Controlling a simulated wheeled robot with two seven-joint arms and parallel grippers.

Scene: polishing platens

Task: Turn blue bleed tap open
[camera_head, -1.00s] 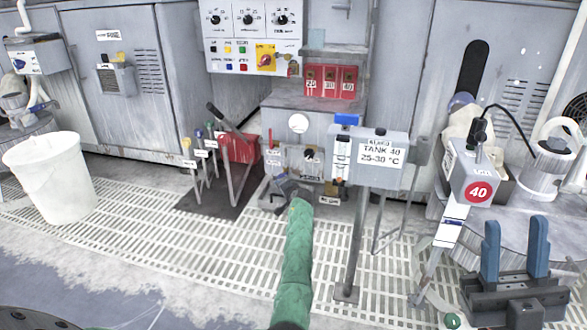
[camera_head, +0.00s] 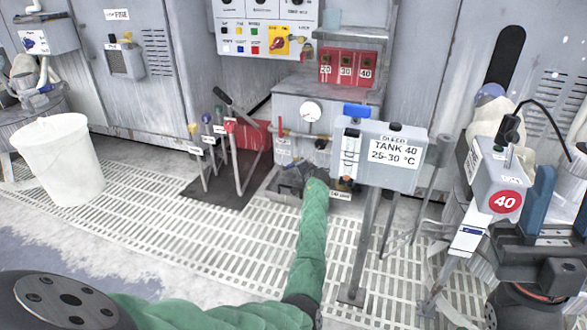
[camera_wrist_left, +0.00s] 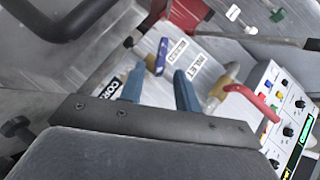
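In the left wrist view a small blue tap handle (camera_wrist_left: 162,56) stands on a pale panel beside printed labels. My left gripper (camera_wrist_left: 159,70) is open, with its two blue fingers apart and the handle showing just beyond the gap between the tips. I cannot tell whether a finger touches it. In the head view my green-sleeved left arm reaches to the low unit under the round gauge, and its gripper (camera_head: 291,180) is mostly hidden there; the tap cannot be made out. My right gripper (camera_head: 562,195) is open and empty at the right edge.
The TANK 40 box (camera_head: 380,155) on its post stands right of my left arm. A red lever (camera_wrist_left: 254,101) shows on the panel in the wrist view. Coloured levers (camera_head: 215,140) stand to the left. A white bucket (camera_head: 62,165) is far left. The grated floor (camera_head: 200,235) is clear.

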